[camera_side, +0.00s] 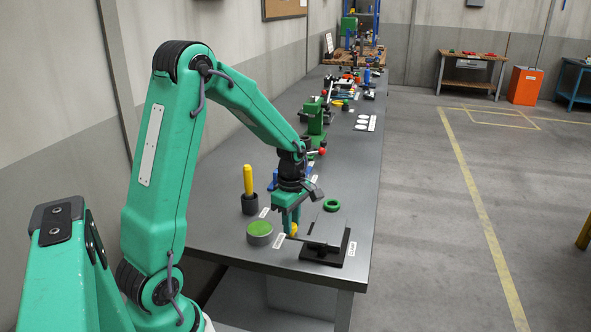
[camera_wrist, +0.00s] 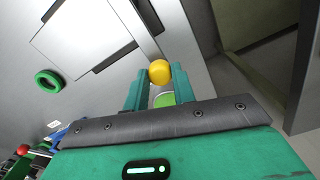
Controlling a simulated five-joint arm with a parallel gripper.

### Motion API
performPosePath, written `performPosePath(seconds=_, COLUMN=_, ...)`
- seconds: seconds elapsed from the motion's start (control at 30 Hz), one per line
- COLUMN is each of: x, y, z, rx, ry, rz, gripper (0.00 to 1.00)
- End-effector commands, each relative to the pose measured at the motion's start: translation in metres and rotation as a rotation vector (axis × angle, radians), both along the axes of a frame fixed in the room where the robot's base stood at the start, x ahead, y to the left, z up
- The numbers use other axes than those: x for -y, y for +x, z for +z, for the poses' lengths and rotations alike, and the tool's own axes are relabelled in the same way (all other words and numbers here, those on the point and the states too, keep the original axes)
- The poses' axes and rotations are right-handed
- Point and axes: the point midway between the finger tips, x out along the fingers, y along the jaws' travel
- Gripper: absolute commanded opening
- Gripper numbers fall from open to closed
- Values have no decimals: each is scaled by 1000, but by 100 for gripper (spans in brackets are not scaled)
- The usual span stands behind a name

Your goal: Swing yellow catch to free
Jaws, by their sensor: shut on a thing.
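The yellow catch shows as a round yellow knob (camera_wrist: 159,71) at the end of a grey bar in the wrist view. In the side view only a bit of the yellow knob (camera_side: 294,229) shows below my fingers. My gripper (camera_side: 291,224) points down over the table, and its teal fingers (camera_wrist: 160,74) are shut on the knob, one on each side. The bar (camera_side: 312,240) runs from the knob to a grey block on a black base plate (camera_side: 333,262). A white label (camera_side: 352,249) lies on the table beside the plate.
A green-topped grey cylinder (camera_side: 260,233) stands just left of my gripper. Behind it is a dark cup with a yellow handle (camera_side: 248,181). A green ring (camera_side: 331,205) lies behind the plate. The table's right edge is close to the plate. More tools stand farther back.

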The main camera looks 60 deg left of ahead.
Motion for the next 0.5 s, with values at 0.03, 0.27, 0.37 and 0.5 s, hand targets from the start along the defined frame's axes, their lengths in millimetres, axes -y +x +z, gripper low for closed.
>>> performPosePath(seconds=0.03, x=0, y=-1, z=1, rx=-1, ry=0, rz=5, gripper=0)
performPosePath(seconds=0.27, x=1, y=-1, z=1, rx=-3, ry=-1, rz=5, gripper=0)
performPosePath(seconds=0.37, x=1, y=-1, z=1, rx=-3, ry=-1, rz=4, gripper=33)
performPosePath(seconds=0.5, x=1, y=-1, z=1, rx=-3, ry=-1, rz=3, gripper=48)
